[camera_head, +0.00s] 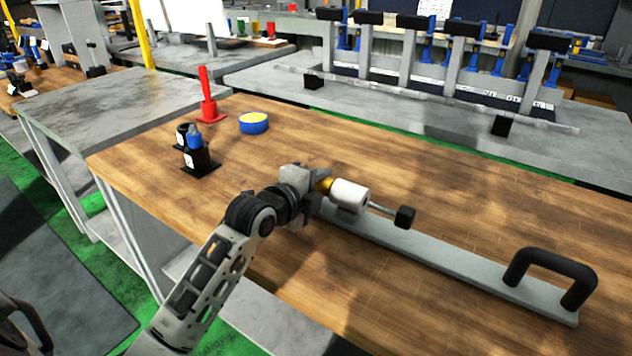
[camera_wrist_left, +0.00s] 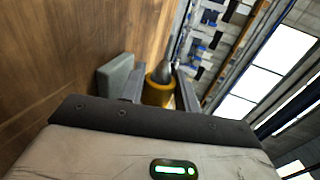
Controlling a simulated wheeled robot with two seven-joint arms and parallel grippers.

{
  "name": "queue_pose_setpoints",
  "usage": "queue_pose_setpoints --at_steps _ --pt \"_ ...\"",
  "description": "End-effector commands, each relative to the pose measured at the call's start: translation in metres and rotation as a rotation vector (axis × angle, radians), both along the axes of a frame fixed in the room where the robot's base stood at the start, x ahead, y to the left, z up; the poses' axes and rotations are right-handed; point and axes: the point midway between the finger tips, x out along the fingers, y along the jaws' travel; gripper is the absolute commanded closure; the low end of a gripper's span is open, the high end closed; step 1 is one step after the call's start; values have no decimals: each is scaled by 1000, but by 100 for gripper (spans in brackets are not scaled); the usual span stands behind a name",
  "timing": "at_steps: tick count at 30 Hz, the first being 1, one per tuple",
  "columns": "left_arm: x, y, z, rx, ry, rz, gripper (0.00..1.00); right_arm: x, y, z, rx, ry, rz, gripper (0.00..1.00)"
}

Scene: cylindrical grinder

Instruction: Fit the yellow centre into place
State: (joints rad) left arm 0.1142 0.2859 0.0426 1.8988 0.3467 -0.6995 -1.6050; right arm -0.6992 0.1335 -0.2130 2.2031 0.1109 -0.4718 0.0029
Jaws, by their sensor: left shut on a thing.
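The yellow centre (camera_head: 324,185) is in the jaws of my left gripper (camera_head: 316,180), right beside the end of a white cylinder (camera_head: 349,195). The cylinder sits on a long grey bar (camera_head: 430,250) on the wooden table. I cannot tell whether the centre touches the cylinder or enters it. In the left wrist view the yellow centre (camera_wrist_left: 158,91) shows as a yellow body with a grey tip, between the two fingers of my left gripper (camera_wrist_left: 159,88). The fingers are shut on it. My right gripper is not in view.
A rod with a black knob (camera_head: 404,216) sticks out of the cylinder. A black handle (camera_head: 550,272) stands on the bar's right end. A black stand (camera_head: 198,155), a red post (camera_head: 208,97) and a blue-yellow tin (camera_head: 254,123) stand towards the back left. The table's back right is clear.

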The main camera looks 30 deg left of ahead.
Motion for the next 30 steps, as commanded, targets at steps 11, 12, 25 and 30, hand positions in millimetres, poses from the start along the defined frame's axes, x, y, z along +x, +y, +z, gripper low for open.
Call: queue_pose_setpoints --at_steps 11,12,25,30 --pt "0 -9 3 -3 -7 0 100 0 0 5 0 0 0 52" --pt "-1 -9 3 -3 -7 -1 100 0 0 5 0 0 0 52" --pt "-1 -10 2 -3 -6 -1 43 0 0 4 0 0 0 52" --pt "-1 -9 -1 -1 3 -1 43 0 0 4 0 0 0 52"
